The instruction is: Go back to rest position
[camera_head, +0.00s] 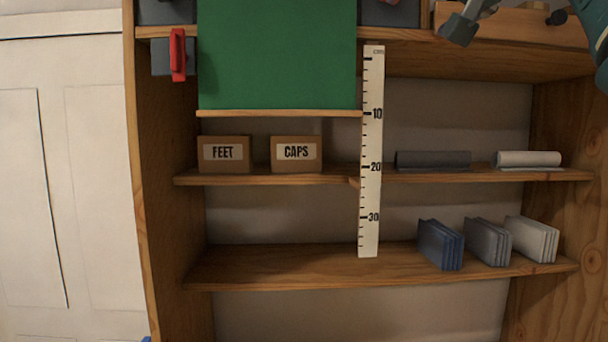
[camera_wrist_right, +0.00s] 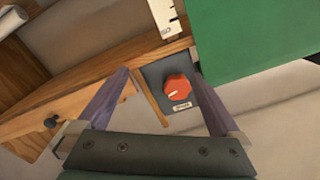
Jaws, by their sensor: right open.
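My right gripper (camera_wrist_right: 160,62) is open in the right wrist view, with its two purple-grey fingers spread apart. A red knob (camera_wrist_right: 178,89) on a dark grey panel (camera_wrist_right: 154,76) shows between the fingers. I see nothing held, and I cannot tell how far the fingertips are from the panel. In the head view, teal and grey parts of my right arm show at the top right corner, cut off by the picture edge. My left gripper is not in view.
A wooden shelf unit (camera_head: 300,270) fills the head view. It carries FEET (camera_head: 223,165) and CAPS (camera_head: 296,165) boxes, rolls and folded blue (camera_head: 440,245), grey and white pieces. A ruler (camera_head: 371,150) hangs beside a green board (camera_head: 277,55). A red handle (camera_head: 178,55) is at upper left.

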